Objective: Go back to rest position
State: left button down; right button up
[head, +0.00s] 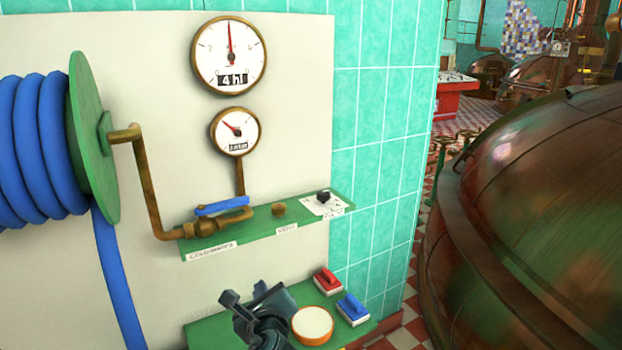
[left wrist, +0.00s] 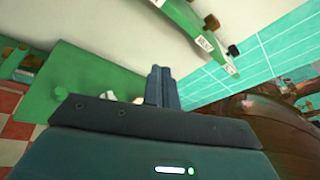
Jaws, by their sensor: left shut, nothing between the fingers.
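My left gripper (head: 256,304) is dark grey and shows at the bottom of the head view, in front of the lower green shelf (head: 207,332). In the left wrist view its two fingers (left wrist: 161,86) are together with nothing between them. A round cream-topped button with an orange rim (head: 312,325) is just to its right in the head view. I cannot tell whether the gripper touches the shelf. My right gripper is in neither view.
Red (head: 327,281) and blue (head: 352,309) switches sit on the lower shelf. The upper green shelf (head: 262,227) carries a blue-handled valve (head: 222,206) and a black knob (head: 323,195). A blue hose reel (head: 92,140) is at left, a large copper kettle (head: 530,220) at right.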

pick_arm(q)
jog(key=s+f+n+g+h+p, duration=0.1)
jog(key=s+f+n+g+h, duration=0.1)
jog(key=s+f+n+h, duration=0.5)
jog(key=s+f+n+g+p, duration=0.1)
jog(key=s+f+n, duration=0.2)
jog(key=s+n, duration=0.5)
jog(key=s+f+n+h+p, duration=0.1)
jog(key=s+f+n, duration=0.2)
jog(key=s+n, duration=0.5)
jog(key=s, duration=0.4)
jog(key=shift+s+g, duration=0.35)
jog(key=shift+g, duration=0.05)
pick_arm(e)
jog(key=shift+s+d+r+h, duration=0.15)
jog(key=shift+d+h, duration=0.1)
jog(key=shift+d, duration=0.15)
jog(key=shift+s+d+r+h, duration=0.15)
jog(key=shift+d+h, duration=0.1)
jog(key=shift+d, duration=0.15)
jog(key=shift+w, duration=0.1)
